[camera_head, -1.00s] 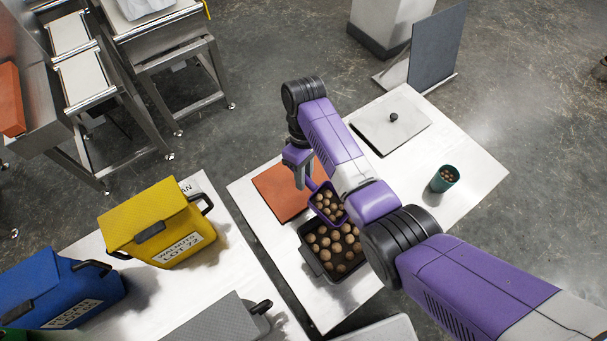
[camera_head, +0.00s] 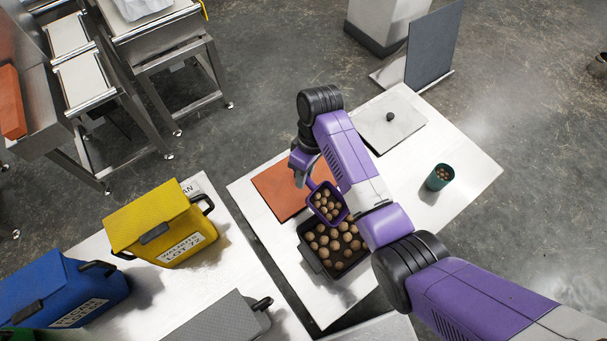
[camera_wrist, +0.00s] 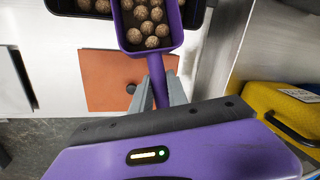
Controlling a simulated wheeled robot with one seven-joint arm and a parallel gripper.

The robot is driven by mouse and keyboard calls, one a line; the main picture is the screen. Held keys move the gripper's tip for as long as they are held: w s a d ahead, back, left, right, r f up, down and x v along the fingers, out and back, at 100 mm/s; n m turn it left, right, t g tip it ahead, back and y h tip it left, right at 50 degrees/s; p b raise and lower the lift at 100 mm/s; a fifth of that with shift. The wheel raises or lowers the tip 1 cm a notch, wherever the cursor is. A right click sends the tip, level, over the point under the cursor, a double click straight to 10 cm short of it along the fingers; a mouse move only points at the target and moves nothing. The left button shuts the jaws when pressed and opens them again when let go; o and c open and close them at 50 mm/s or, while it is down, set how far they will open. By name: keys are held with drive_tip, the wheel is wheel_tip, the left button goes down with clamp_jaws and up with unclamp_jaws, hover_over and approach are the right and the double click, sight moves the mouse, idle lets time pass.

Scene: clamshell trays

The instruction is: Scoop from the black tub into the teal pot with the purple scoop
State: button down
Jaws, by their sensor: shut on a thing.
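The black tub holds several more nuts and stands on the white table. My gripper (camera_head: 301,178) is shut on the scoop's handle. In the wrist view the scoop (camera_wrist: 176,40) extends away from my gripper (camera_wrist: 158,92), with the tub (camera_wrist: 68,8) partly visible behind it. The teal pot (camera_head: 435,182) stands upright at the right of the table, with some nuts visible inside. It is apart from the scoop.
A grey lid with a black knob (camera_head: 388,125) lies on the table's far part. My arm spans the table's right front. Yellow (camera_head: 180,225) and blue (camera_head: 60,285) bins stand on the left table.

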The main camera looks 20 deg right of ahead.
sight(309, 181)
drive_tip(key=shift+s+d+r+t+y+p, duration=0.1)
drive_tip(key=shift+s+r+t+y+p, duration=0.1)
drive_tip(key=shift+r+t, duration=0.15)
drive_tip(key=shift+s+d+r+t+y+p, duration=0.1)
drive_tip(key=shift+r+t+p, duration=0.05)
drive_tip(key=shift+r+t, duration=0.15)
drive_tip(key=shift+s+r, duration=0.1)
drive_tip(key=shift+r, duration=0.2)
drive_tip(key=shift+s+d+r+t+y, duration=0.15)
drive_tip(key=shift+s+r+t+y, duration=0.1)
drive_tip(key=shift+r+t, duration=0.15)
drive_tip(key=shift+s+d+r+t+y, duration=0.15)
drive_tip(key=shift+r+t+y, duration=0.1)
drive_tip(key=shift+r+t, duration=0.15)
drive_tip(key=shift+s+d+r+n+t+y, duration=0.2)
drive_tip(key=shift+s+d+r+t+y, duration=0.2)
drive_tip(key=shift+s+r+t, duration=0.35)
drive_tip(key=shift+s+d+r+n+t+y, duration=0.2)
drive_tip(key=shift+s+d+r+t+y, duration=0.3)
drive_tip(key=shift+r, duration=0.3)
idle(0.4)
drive_tip(key=shift+s+d+r+t+y+b, duration=0.25)
drive_tip(key=shift+s+d+r+t+b, duration=0.15)
drive_tip(key=shift+s+b, duration=0.2)
drive_tip(key=shift+s+d+r+t+y+b, duration=0.15)
drive_tip(key=shift+s+r+t+y+b, duration=0.15)
drive_tip(key=shift+s+t+b, duration=0.25)
drive_tip(key=shift+s+d+r+t+y+b, duration=0.3)
drive_tip(key=shift+s+t+b, duration=0.15)
drive_tip(key=shift+b, duration=0.2)
